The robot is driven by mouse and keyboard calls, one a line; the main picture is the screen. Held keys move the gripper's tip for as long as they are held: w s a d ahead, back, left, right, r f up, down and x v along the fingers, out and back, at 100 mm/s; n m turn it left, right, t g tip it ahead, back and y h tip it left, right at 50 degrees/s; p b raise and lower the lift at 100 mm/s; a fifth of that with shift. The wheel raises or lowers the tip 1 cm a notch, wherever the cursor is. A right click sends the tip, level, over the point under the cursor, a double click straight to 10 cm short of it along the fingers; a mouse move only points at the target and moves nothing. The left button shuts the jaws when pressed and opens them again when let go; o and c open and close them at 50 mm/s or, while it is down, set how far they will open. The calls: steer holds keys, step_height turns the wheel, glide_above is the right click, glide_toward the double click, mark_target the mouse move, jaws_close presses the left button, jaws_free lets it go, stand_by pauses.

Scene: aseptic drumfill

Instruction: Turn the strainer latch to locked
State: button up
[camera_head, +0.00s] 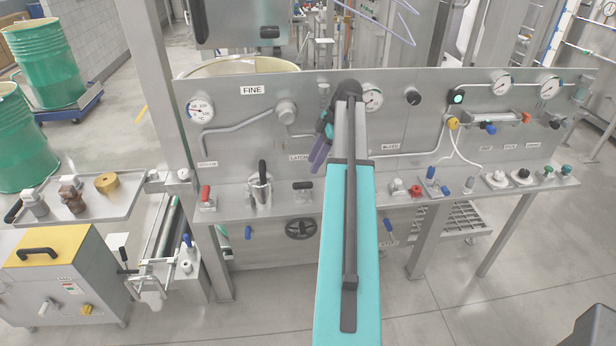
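A label reading "LATC…", partly covered by my arm, is on the grey panel (230,150). Below it on the ledge is a small fitting with a black horizontal handle (303,186), which looks like the strainer latch. Whether it is locked cannot be read. To its left stands a metal canister with a black upright handle (261,188), possibly the strainer. My gripper (317,158), with purple fingers, is in front of the panel beside the label, above and slightly right of the black handle, apparently apart from it. My teal arm hides much of it, so its opening cannot be judged.
A red-handled valve (206,196) stands left of the canister. A black handwheel (301,229) is below the ledge. Red and blue valves (416,190) lie right of my arm. A pipe (240,124) and gauge (201,109) project from the panel.

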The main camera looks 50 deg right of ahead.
mark_target(303, 183)
steer(key=shift+p+x, duration=1.45)
steer(key=shift+x, duration=3.05)
steer(key=shift+s, duration=0.1)
